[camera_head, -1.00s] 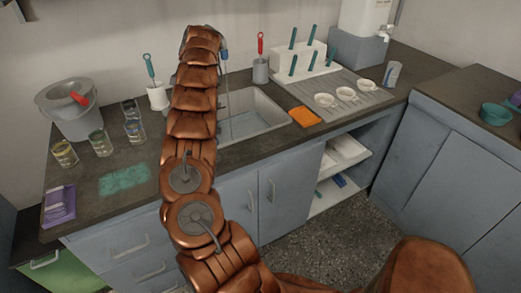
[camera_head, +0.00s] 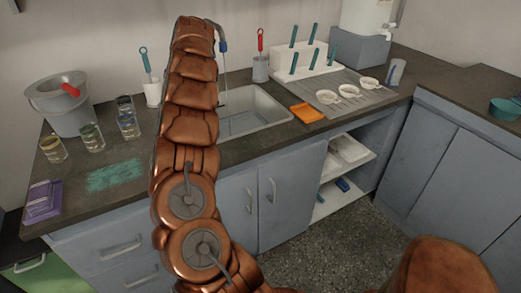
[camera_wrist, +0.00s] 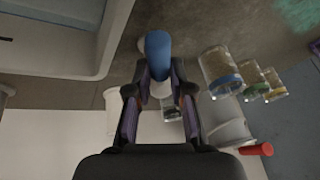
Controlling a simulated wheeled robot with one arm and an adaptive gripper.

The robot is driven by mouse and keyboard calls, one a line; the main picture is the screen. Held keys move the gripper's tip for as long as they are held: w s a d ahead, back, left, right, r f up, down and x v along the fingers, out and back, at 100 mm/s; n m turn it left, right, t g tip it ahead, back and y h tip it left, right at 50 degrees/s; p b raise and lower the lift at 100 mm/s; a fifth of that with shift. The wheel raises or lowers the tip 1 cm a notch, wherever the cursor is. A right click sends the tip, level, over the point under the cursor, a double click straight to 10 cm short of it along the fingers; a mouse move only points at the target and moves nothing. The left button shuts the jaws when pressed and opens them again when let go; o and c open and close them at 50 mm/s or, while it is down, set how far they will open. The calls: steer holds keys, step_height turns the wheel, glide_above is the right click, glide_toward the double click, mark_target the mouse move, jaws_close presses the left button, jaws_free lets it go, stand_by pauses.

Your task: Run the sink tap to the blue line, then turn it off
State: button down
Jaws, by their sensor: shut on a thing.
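The sink (camera_head: 262,97) is set in the dark counter, and it also shows in the wrist view (camera_wrist: 75,60). The tap spout with its blue nozzle (camera_head: 223,47) stands behind the arm, and a thin stream of water (camera_head: 226,80) falls into the sink. In the wrist view my gripper (camera_wrist: 155,84) is shut on a blue, rounded piece (camera_wrist: 158,44), apparently the tap's handle. In the head view my arm hides the gripper and the tap's base.
Several glass beakers (camera_head: 92,137) and a grey bucket (camera_head: 72,108) stand left of the arm. A brush cup (camera_head: 153,93) is close beside it. An orange sponge (camera_head: 308,113), a white rack (camera_head: 300,62) and a draining board (camera_head: 360,97) lie to the right.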

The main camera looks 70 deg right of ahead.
steer(key=shift+a+m+b, duration=0.3)
steer(key=shift+m+b, duration=0.3)
steer(key=m+b, duration=0.1)
steer(key=a+h+b, duration=0.1)
steer(key=b, duration=0.1)
steer(key=shift+w+f+m, duration=0.2)
steer(key=shift+f+m, duration=0.05)
steer(key=shift+m, duration=0.15)
steer(key=shift+r+m+h+b, duration=0.3)
steer(key=shift+m+b, duration=0.1)
steer(key=shift+m, duration=0.1)
steer(key=m+b, duration=0.1)
steer(key=a+b, duration=0.1)
steer(key=shift+w+f+m+h+b, duration=0.25)
steer(key=shift+f+m+h+b, duration=0.05)
steer(key=shift+m+h, duration=0.1)
steer(key=shift+r+m, duration=0.25)
steer(key=shift+m, duration=0.25)
steer(key=shift+a, duration=0.1)
steer(key=c, duration=1)
jaws_free()
steer(key=shift+o, duration=0.3)
